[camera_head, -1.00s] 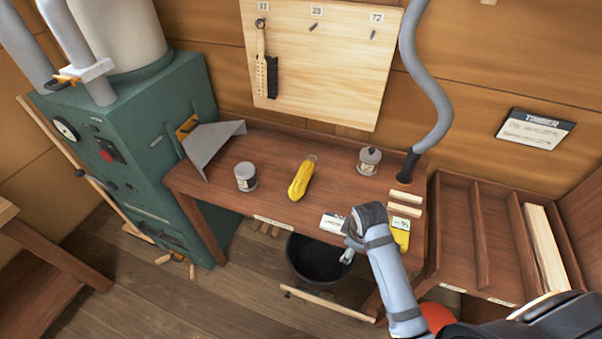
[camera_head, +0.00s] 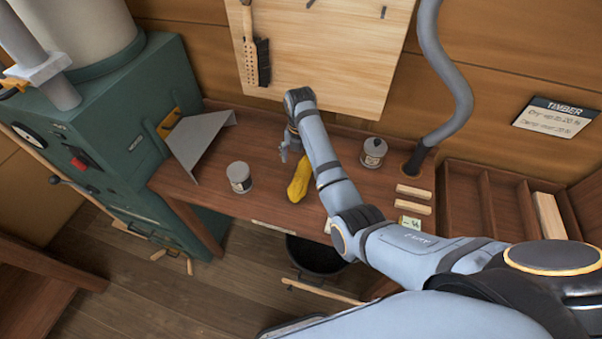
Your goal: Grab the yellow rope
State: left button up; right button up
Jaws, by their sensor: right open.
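The yellow rope (camera_head: 298,183) is a bundled hank lying on the brown wooden bench (camera_head: 270,207), near its middle. My right arm reaches in from the lower right over the bench. My right gripper (camera_head: 284,154) is open, at the far end of the rope and slightly to its left. It appears above the bench, and I cannot tell whether it touches the rope. The rope's far end is partly hidden by the gripper and wrist. My left gripper is not in view.
A grey can (camera_head: 239,177) stands left of the rope, and a lidded jar (camera_head: 373,152) stands to the right behind my arm. Two pale wood strips (camera_head: 413,199) lie at the right. A grey metal chute (camera_head: 200,140) juts over the bench's left end. A black bucket (camera_head: 315,256) sits below.

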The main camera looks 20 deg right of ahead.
aim_at(301, 174)
notch_tip(301, 174, down, 4)
jog(key=shift+s+f+p, duration=0.1)
jog(key=shift+p, duration=0.25)
jog(key=shift+w+f, duration=0.2)
jog(key=shift+f, duration=0.15)
jog(key=shift+s+d+f+p, duration=0.15)
jog(key=shift+f+p, duration=0.4)
jog(key=shift+f, duration=0.4)
notch_tip(301, 174, down, 3)
jog(key=shift+r, duration=0.15)
jog(key=shift+f, duration=0.3)
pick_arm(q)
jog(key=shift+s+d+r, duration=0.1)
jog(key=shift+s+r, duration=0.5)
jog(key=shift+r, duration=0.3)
pick_arm(e)
jog(key=shift+r, duration=0.1)
jog(key=c, duration=1.4)
